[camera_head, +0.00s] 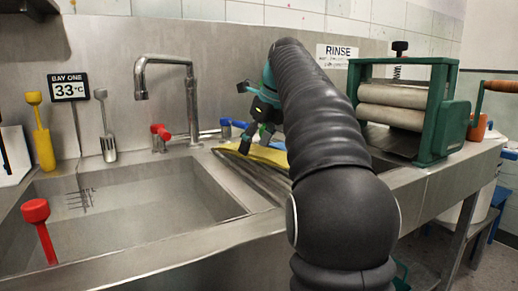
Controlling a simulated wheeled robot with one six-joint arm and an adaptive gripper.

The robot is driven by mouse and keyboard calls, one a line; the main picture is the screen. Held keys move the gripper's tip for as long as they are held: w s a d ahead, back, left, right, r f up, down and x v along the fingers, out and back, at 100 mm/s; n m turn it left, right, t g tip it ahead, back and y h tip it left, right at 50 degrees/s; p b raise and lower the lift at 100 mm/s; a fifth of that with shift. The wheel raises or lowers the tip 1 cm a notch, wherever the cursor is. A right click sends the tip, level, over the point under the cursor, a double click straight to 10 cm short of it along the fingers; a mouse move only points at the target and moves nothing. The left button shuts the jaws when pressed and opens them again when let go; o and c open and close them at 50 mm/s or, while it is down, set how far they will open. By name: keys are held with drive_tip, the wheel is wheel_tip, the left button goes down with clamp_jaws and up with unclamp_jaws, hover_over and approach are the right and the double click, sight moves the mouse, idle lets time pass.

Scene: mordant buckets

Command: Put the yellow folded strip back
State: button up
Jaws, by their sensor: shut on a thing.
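The yellow folded strip (262,153) is on or just above the ridged metal drainer to the right of the sink basin. My gripper (254,137) is over the strip, with its fingers pointing down to it, and is shut on it. The strip's right end passes behind my black arm. I cannot tell whether the strip touches the drainer.
The sink basin (130,205) is left of the drainer, with a tap (165,62) behind it. A red-handled tool (38,220) stands in the basin. A green wringer (437,110) stands at right. A yellow tool (42,140) and a grey tool (106,135) are at back left.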

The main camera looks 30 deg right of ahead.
drive_tip(key=shift+d+f, duration=0.4)
drive_tip(key=shift+d, duration=0.2)
drive_tip(key=shift+a+f+b, duration=0.1)
drive_tip(key=shift+f+b, duration=0.3)
drive_tip(key=shift+b, duration=0.05)
drive_tip(key=shift+c, duration=0.5)
drive_tip(key=o, duration=1.3)
drive_tip(key=p+v, duration=0.2)
drive_tip(key=v, duration=1)
